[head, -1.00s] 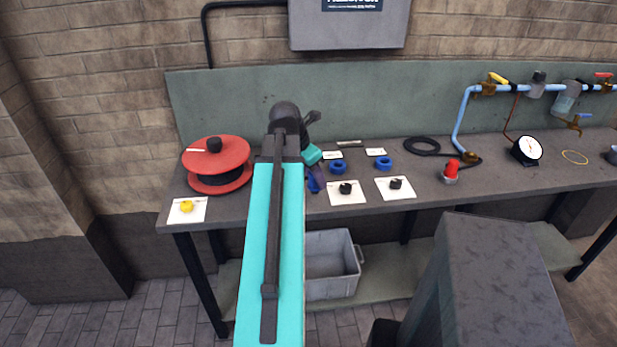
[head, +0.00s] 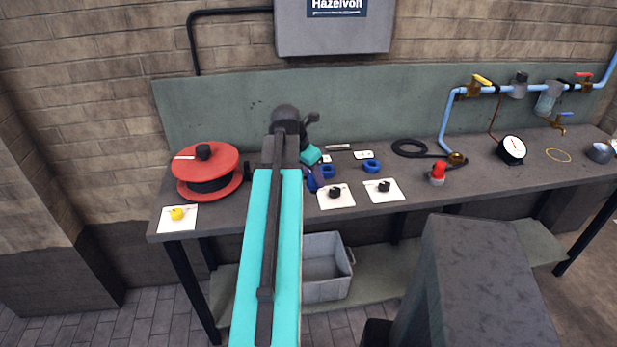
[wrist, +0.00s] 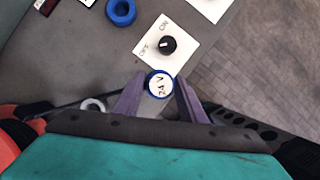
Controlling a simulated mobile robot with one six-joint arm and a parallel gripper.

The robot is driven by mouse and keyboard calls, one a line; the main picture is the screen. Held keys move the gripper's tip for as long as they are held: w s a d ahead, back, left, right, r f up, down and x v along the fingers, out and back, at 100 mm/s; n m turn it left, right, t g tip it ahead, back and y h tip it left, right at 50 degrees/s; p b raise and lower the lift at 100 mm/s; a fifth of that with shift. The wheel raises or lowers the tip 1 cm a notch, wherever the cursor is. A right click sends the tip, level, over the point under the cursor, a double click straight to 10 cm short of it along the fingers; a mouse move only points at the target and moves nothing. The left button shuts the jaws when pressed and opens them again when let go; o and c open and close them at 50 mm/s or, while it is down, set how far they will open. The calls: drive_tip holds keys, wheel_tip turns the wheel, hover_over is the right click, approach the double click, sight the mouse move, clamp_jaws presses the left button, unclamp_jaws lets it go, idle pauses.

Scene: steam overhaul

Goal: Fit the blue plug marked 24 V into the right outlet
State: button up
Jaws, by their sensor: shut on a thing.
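The blue plug (wrist: 158,84), with a white face reading 24 V, sits between the two purple fingers of my gripper (wrist: 159,88), which is shut on it. In the head view my gripper (head: 315,176) is over the bench, close to the left blue ring-shaped outlet (head: 328,171) and partly hidden by my arm. The right blue outlet (head: 372,166) is farther right, empty and apart from the plug. The wrist view shows the left outlet (wrist: 121,12) with an open dark centre; the right one is out of that view.
White switch cards with black knobs stand in front of the outlets, left (head: 336,199) and right (head: 384,194). A red reel (head: 207,170) is at the left.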

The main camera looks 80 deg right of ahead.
drive_tip(key=shift+s+d+p, duration=0.35)
drive_tip(key=shift+s+d, duration=0.55)
drive_tip(key=shift+d, duration=0.3)
drive_tip(key=shift+s+d+p, duration=0.4)
drive_tip(key=shift+s+d, duration=0.45)
drive_tip(key=shift+d, duration=0.3)
drive_tip(key=shift+s+d+p, duration=0.35)
drive_tip(key=shift+s+d, duration=0.55)
drive_tip(key=shift+d, duration=0.4)
drive_tip(key=s+d+p, duration=0.2)
drive_tip(key=s+d, duration=0.5)
drive_tip(key=d, duration=0.2)
drive_tip(key=shift+d, duration=0.2)
drive_tip(key=shift+s+d, duration=0.1)
drive_tip(key=s+d+p, duration=0.1)
drive_tip(key=s+d, duration=0.4)
drive_tip(key=d, duration=0.2)
drive_tip(key=shift+s+d+p, duration=0.4)
drive_tip(key=shift+f+b, duration=0.65)
drive_tip(key=shift+f, duration=1.45)
